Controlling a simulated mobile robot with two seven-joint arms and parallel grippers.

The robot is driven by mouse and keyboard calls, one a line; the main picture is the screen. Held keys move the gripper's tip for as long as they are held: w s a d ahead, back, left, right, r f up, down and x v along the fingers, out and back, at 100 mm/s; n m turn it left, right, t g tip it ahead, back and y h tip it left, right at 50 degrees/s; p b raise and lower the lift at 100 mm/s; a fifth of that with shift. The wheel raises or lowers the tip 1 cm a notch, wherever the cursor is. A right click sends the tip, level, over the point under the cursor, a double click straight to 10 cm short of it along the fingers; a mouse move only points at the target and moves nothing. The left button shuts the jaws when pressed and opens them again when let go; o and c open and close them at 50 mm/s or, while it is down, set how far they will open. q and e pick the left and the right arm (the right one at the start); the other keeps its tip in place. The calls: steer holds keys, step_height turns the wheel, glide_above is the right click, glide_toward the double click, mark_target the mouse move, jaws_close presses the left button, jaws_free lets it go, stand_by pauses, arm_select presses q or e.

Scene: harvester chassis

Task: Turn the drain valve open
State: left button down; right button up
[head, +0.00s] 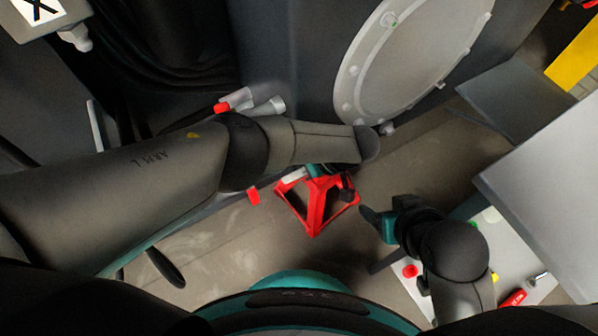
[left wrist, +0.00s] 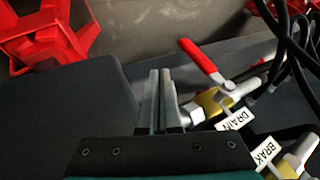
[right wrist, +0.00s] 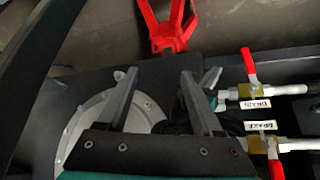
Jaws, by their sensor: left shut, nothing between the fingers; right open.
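The drain valve (left wrist: 212,102) has a brass body, a silver pipe and a white DRAIN label (left wrist: 235,120). Its red lever (left wrist: 203,62) stands crosswise to the pipe. The drain valve lever also shows in the right wrist view (right wrist: 250,66). My left gripper (left wrist: 160,78) is shut and empty, beside the valve's pipe end in the left wrist view; I cannot tell whether it touches. In the head view my left arm hides much of the valves. My right gripper (right wrist: 158,75) is open and empty, apart from the valve; it also shows in the head view (head: 378,222).
A brake valve (left wrist: 292,162) with its own label sits beside the drain valve; its red lever (right wrist: 275,166) is close. A red stand (head: 316,208) is on the floor. Black hoses (left wrist: 290,45) hang near the drain valve. A round bolted cover (head: 415,55) is on the chassis.

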arm_select(q)
steer(key=s+a+f+p, duration=0.1)
steer(key=s+a+f, duration=0.1)
steer(key=a, duration=0.4)
steer(key=shift+f, duration=0.75)
arm_select(e)
steer(key=shift+s+d+r+g+h, duration=0.3)
steer(key=shift+s+d+g, duration=0.4)
steer(key=shift+s+d, duration=0.15)
steer(key=shift+w, duration=0.15)
